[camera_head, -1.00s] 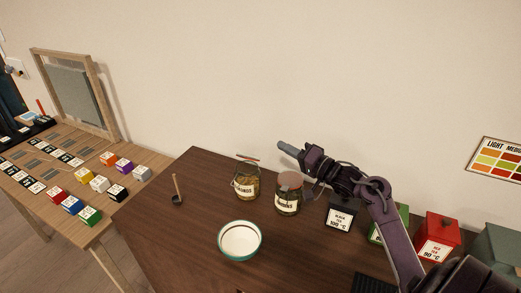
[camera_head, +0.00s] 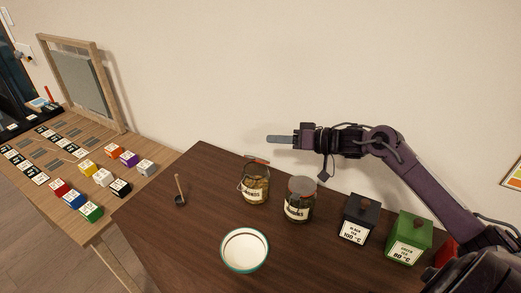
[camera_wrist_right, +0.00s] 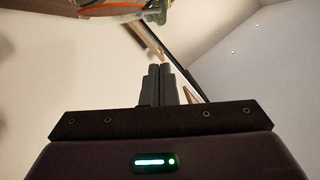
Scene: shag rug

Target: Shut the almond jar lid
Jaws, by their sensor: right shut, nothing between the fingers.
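The almond jar (camera_head: 255,188) is a glass jar with a white label and a wire clasp, on the dark brown table. Its lid (camera_head: 257,161) is raised and tilted at the back of the rim, so the jar is open. My right gripper (camera_head: 270,139) is shut and empty, pointing left, above and slightly right of the lid in the head view. In the right wrist view its fingers (camera_wrist_right: 160,72) are together, and a lid with an orange-red ring (camera_wrist_right: 112,11) shows at the top edge, cut off. My left gripper is not in view.
A second labelled jar (camera_head: 299,206) with its lid down stands just right of the almond jar. A white and teal bowl (camera_head: 245,250) is in front. Black (camera_head: 358,219) and green (camera_head: 408,238) tins stand at right. A small scoop (camera_head: 180,191) is at left.

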